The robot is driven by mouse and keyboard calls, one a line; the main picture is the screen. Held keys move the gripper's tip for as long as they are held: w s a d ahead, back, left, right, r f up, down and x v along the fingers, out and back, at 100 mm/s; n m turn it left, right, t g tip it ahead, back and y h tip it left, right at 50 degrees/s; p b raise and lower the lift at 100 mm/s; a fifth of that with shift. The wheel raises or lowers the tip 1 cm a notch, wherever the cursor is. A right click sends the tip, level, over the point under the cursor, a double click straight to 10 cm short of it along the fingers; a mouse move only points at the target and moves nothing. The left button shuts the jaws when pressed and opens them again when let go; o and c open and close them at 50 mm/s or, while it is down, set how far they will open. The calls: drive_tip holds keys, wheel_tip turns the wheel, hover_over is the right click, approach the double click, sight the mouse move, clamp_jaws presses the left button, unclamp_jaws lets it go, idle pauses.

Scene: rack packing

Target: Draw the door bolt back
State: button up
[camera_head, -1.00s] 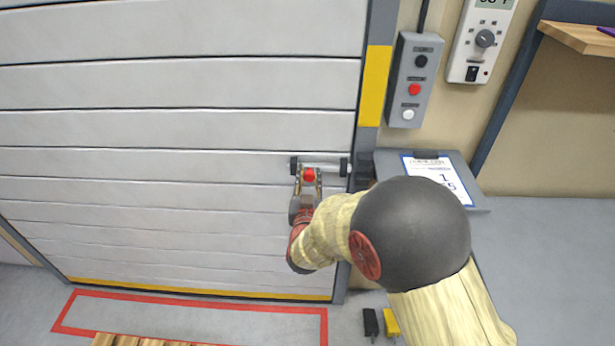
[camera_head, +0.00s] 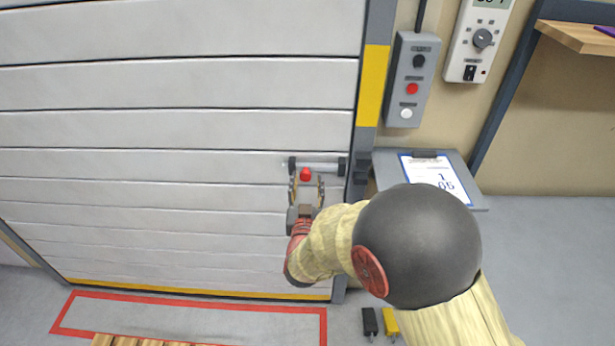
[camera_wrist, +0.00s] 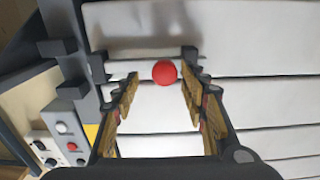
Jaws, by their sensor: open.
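The door bolt (camera_head: 320,164) is a silver rod lying level across two black brackets at the right edge of the slatted door (camera_head: 180,130). Its red knob (camera_head: 305,174) is nearer the left bracket in the head view. In the wrist view the knob (camera_wrist: 164,72) shows between the fingertips, with a gap on each side. My gripper (camera_head: 306,183) is open and empty, just below and around the knob. In the wrist view no rod clearly shows between the outer bracket and the dark door frame (camera_wrist: 86,98).
A grey button box (camera_head: 408,80) and a white dial panel (camera_head: 480,40) hang on the wall to the right. A clipboard (camera_head: 440,178) lies on a grey shelf beside the frame. A black and a yellow item (camera_head: 391,322) are on the floor below.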

drive_tip(key=s, duration=0.8)
drive_tip(key=shift+s, duration=0.4)
drive_tip(key=shift+a, duration=0.15)
